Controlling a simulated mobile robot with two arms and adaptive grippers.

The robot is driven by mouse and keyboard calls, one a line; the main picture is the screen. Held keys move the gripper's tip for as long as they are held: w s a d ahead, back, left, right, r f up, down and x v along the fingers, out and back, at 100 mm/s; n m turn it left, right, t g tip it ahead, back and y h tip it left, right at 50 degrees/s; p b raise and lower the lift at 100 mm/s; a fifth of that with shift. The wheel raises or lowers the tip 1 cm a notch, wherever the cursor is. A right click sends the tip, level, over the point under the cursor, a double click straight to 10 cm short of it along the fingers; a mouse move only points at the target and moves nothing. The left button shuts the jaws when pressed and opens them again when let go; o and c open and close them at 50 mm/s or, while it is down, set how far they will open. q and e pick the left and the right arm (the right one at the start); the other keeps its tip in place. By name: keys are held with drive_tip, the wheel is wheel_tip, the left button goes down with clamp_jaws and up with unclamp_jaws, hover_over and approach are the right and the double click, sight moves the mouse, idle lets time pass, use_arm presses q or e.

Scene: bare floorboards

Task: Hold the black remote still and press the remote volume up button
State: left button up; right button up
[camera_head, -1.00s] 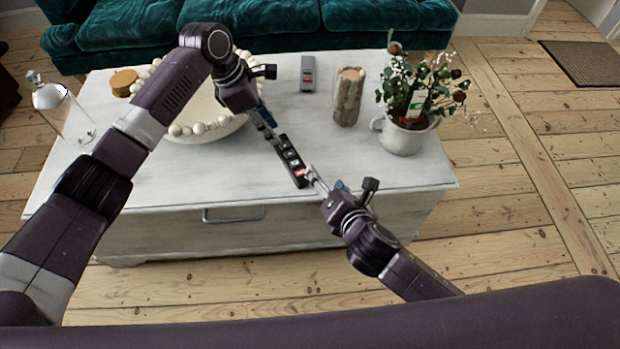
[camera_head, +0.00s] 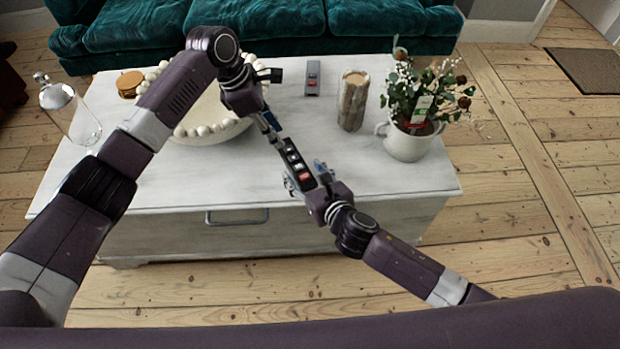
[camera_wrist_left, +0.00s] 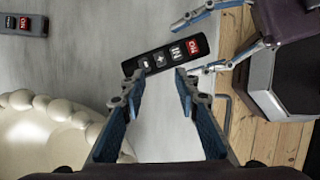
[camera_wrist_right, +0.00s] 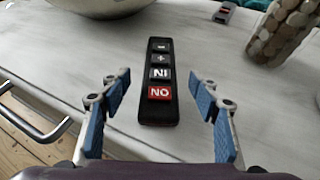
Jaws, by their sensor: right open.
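The black remote (camera_head: 298,163) lies on the white table, its red-button end towards me. In the right wrist view the remote (camera_wrist_right: 160,85) shows minus, plus, a white-lettered and a red button from far to near. The plus button (camera_wrist_right: 159,58) is uncovered; it also shows in the left wrist view (camera_wrist_left: 160,61). My left gripper (camera_head: 272,128) is open at the remote's far end, its fingertips apart at the remote's edge; contact is unclear. My right gripper (camera_head: 306,178) is open, one finger on each side of the red-button end, with gaps visible.
A grey remote (camera_head: 312,76) lies at the back. A beaded bowl (camera_head: 200,128) stands beside my left gripper. A wood-filled glass (camera_head: 352,100) and a potted plant (camera_head: 408,142) stand to the right. A glass bell jar (camera_head: 75,115) is at left. The right front tabletop is clear.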

drive_tip(key=shift+x, duration=1)
drive_tip(key=shift+c, duration=0.7)
drive_tip(key=c, duration=1.2)
use_arm(q)
drive_tip(key=shift+c, duration=0.3)
clamp_jaws()
